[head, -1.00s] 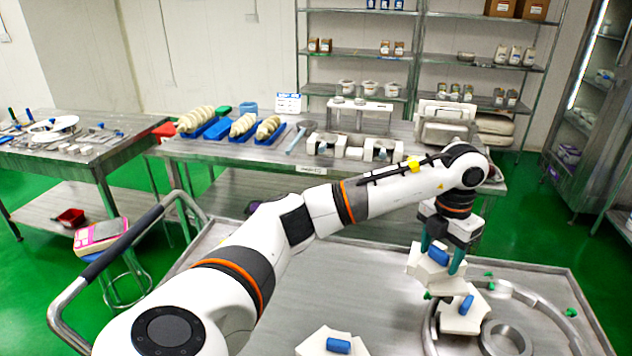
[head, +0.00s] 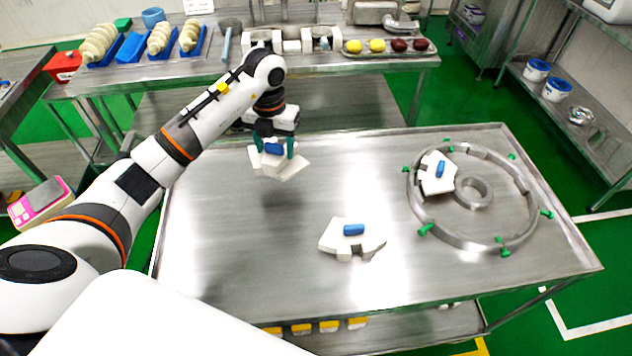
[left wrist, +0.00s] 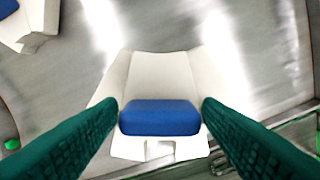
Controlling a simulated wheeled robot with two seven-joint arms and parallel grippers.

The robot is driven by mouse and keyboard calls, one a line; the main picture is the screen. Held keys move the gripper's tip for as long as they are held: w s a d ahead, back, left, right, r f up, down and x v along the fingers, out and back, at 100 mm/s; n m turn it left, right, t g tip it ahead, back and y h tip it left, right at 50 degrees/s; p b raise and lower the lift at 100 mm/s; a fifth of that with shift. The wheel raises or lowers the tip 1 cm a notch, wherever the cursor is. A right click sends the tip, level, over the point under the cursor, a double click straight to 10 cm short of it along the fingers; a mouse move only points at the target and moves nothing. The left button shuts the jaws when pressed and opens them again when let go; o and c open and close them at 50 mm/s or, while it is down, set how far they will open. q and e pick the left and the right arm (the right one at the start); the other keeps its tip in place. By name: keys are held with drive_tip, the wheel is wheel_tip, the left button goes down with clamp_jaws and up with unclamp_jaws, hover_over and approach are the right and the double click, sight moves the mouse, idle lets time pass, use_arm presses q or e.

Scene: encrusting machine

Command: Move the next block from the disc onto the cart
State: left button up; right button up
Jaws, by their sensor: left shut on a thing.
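My left gripper (head: 272,146) is shut on a white block (head: 283,164) by its blue handle, and holds it above the cart top at the left back. The held block (left wrist: 160,75) also fills the middle of the left wrist view, its blue handle (left wrist: 160,118) between the green fingers. A second white block (head: 350,240) with a blue handle lies on the cart (head: 225,265) near the middle. A third white block (head: 436,176) sits on the disc (head: 470,241), inside the ring at its left. My right gripper is not in view.
The ring has green clamps around it and a smaller metal ring (head: 473,192) inside. A steel table (head: 190,72) with trays and fruit stands behind the cart. The cart top is bare between the held block and the lying block.

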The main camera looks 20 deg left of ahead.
sight(275, 143)
use_arm(q)
wheel_tip(275, 143, down, 4)
drive_tip(key=shift+w+d+r+p, duration=0.1)
drive_tip(key=shift+p, duration=0.25)
wheel_tip(275, 143, down, 4)
drive_tip(key=shift+r+p, duration=0.15)
drive_tip(key=shift+p, duration=0.25)
drive_tip(key=shift+f, duration=0.25)
drive_tip(key=o, duration=1.2)
drive_tip(key=shift+r, duration=0.1)
wheel_tip(275, 143, up, 11)
drive_tip(key=b, duration=0.2)
drive_tip(key=shift+b, duration=0.4)
drive_tip(key=shift+r, duration=0.5)
